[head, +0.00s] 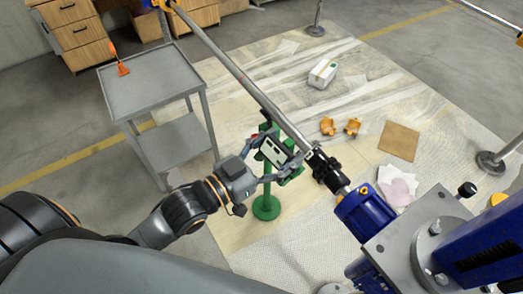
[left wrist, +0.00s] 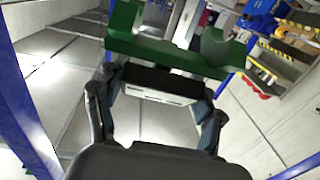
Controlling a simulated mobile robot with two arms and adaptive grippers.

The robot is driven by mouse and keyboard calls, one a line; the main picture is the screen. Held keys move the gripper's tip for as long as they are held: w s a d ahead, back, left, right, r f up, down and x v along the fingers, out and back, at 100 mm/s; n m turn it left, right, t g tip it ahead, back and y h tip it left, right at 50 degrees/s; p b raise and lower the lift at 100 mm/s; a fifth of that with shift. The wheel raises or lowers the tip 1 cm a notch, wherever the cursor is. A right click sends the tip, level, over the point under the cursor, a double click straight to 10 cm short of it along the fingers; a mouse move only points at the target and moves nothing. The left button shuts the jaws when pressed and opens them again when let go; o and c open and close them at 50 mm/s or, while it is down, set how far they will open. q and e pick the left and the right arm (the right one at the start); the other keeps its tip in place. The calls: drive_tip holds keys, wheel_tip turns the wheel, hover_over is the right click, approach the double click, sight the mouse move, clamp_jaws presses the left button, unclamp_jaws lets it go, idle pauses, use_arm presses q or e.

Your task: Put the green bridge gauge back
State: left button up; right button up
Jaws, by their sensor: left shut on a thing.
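My left gripper (head: 264,165) is shut on the green bridge gauge (head: 290,174), just below and beside a long steel shaft (head: 238,72). In the left wrist view, the gauge (left wrist: 165,50) spans across beyond the fingers (left wrist: 158,100), with a rounded notch in its top edge. A black block with a pale face sits between the fingers under the green body. A green post with a round base (head: 266,208) stands on the floor below the gauge; whether the gauge touches the post or the shaft, I cannot tell. My right gripper is not in view.
A grey cart (head: 150,82) with an orange-handled tool (head: 122,69) stands at left. A blue jack unit (head: 364,214) carries the shaft's near end. Orange parts (head: 328,126), a white box (head: 322,74) and a brown sheet (head: 399,141) lie on the covered floor.

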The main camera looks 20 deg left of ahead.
use_arm(q)
drive_tip(key=w+d+r+m+g+h, duration=0.2)
drive_tip(key=w+d+m+g+h, duration=0.2)
drive_tip(key=d+m+g+h, duration=0.2)
drive_tip(key=d+g+h, duration=0.1)
drive_tip(key=d, duration=0.1)
drive_tip(key=shift+d+r, duration=0.35)
drive_tip(key=shift+d, duration=0.05)
idle(0.3)
drive_tip(key=shift+m+g, duration=0.5)
drive_tip(key=shift+a+r, duration=0.1)
drive_tip(key=shift+s+a+m+g+h, duration=0.15)
drive_tip(key=shift+a+m+g+h, duration=0.25)
drive_tip(key=shift+m+g, duration=0.45)
drive_tip(key=shift+s+a+m+g+h, duration=0.1)
drive_tip(key=shift+a+m+g+h, duration=0.3)
drive_tip(key=shift+g, duration=0.9)
drive_tip(key=shift+s+a+m+g+h, duration=0.2)
drive_tip(key=shift+a+m+g, duration=0.5)
drive_tip(key=shift+g, duration=0.35)
drive_tip(key=shift+d, duration=0.1)
